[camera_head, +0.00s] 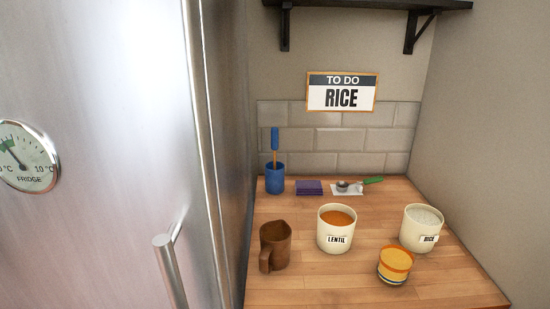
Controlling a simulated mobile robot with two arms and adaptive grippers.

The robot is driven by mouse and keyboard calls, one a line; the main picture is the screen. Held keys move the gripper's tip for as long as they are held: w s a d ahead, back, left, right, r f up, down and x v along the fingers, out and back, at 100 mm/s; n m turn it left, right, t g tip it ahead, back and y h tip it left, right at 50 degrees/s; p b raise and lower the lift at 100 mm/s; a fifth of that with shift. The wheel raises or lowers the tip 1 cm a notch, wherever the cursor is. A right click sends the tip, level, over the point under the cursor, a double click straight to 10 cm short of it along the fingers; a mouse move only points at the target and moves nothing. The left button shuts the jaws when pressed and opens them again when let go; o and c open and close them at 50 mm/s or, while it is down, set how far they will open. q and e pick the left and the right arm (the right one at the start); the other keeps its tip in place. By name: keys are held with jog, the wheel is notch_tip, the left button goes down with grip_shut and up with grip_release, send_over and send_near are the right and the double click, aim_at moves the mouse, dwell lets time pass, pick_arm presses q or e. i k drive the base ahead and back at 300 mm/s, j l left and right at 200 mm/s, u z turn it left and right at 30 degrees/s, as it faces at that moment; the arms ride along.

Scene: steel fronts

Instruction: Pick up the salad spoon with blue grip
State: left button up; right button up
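A utensil with a blue grip (275,141) stands upright in a blue cup (275,180) at the back left of the wooden counter. Its thin shaft drops into the cup, and its lower end is hidden inside. I cannot see whether that end is a spoon. Neither of my grippers is in view.
The counter (340,278) also holds a brown mug (275,247), a lentil pot (337,230), a rice pot (421,229), an orange-topped cup (395,265), purple cloths (309,188) and a green-handled scoop (373,180). A steel fridge (110,100) stands close on the left; a wall bounds the right.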

aim_at(274, 129)
jog(key=i+l+u, duration=0.25)
jog(key=u, duration=0.15)
jog(key=i+l+u, duration=0.2)
jog(key=l+u, duration=0.25)
